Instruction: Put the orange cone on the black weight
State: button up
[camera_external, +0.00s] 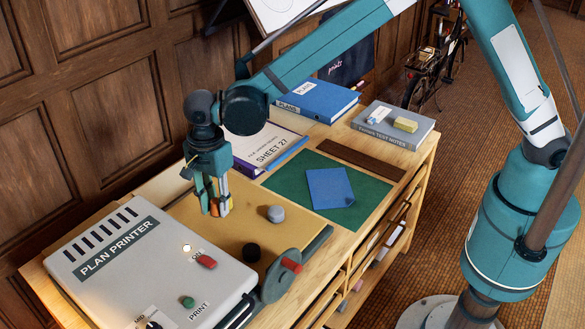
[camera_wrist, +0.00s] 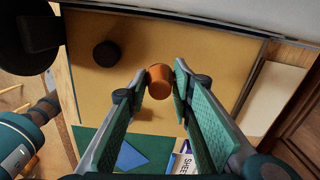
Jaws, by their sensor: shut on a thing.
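My gripper (camera_external: 216,206) points down over the left part of the tan board and is shut on the orange cone. The orange cone (camera_external: 214,209) shows only partly between the fingertips; in the wrist view it (camera_wrist: 159,82) sits between the two green finger pads. Its exact height above the board is hard to tell. The black weight (camera_external: 251,252) is a small dark round piece standing on the tan board, to the right of and nearer the camera than my gripper. In the wrist view the black weight (camera_wrist: 107,54) is up and left of the cone, apart from it, with its top clear.
A grey round piece (camera_external: 275,213) stands on the tan board (camera_external: 205,238). The plan printer (camera_external: 150,265) is at left front, and a crank wheel with a red handle (camera_external: 290,265) is near the black weight. A green mat (camera_external: 290,185) with a blue sheet lies to the right.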

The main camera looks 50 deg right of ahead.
notch_tip(320, 180, up, 3)
jog(key=m+p, duration=0.1)
send_over(251, 249)
jog(key=shift+f, duration=0.1)
jog(key=shift+f, duration=0.1)
jog(key=shift+f, duration=3.05)
jog(key=shift+f, duration=1.85)
jog(key=shift+f+b, duration=0.2)
jog(key=shift+b, duration=0.2)
jog(key=o, duration=0.9)
